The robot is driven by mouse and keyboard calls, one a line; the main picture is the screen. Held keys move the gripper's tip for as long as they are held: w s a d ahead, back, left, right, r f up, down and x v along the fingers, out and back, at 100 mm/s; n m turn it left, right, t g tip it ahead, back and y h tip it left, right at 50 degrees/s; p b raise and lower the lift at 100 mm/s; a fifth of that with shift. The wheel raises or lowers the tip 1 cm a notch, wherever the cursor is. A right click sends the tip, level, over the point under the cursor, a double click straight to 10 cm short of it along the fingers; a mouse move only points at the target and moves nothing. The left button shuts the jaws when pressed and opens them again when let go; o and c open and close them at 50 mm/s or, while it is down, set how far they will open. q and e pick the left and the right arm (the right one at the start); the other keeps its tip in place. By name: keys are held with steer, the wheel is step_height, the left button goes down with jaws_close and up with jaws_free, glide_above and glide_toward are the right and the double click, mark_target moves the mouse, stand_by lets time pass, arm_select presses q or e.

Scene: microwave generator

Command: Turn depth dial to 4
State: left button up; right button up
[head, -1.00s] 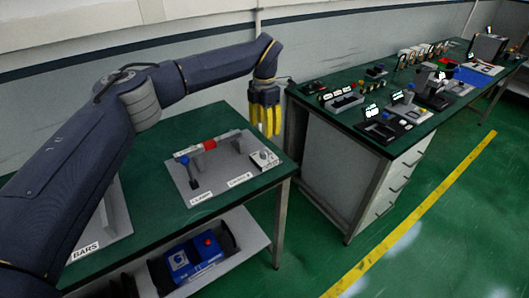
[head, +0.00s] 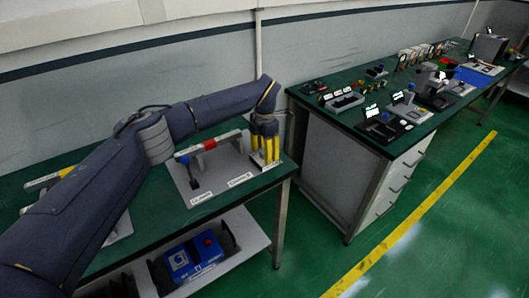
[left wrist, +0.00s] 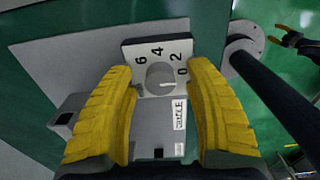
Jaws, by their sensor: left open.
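The depth dial is a grey round knob (left wrist: 160,77) on a white plate marked 6, 4, 2 and 0, seen in the left wrist view. A pale line on the knob's lower part is small, and I cannot tell its exact reading. My left gripper (left wrist: 167,105) is open, with one yellow finger on each side of the dial. I see no clear contact. In the head view the left gripper (head: 264,150) points down over the right end of the grey board (head: 208,195) and hides most of the dial.
A blue box (head: 193,255) sits on the shelf below. A second bench (head: 345,125) with several devices stands to the right. A small dark yellow-tipped shape (left wrist: 292,38) is unclear.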

arm_select(q)
steer(key=shift+c, duration=0.4)
jaws_close()
steer(key=shift+n, duration=0.3)
steer(key=n, duration=1.3)
steer(key=shift+n, duration=2.2)
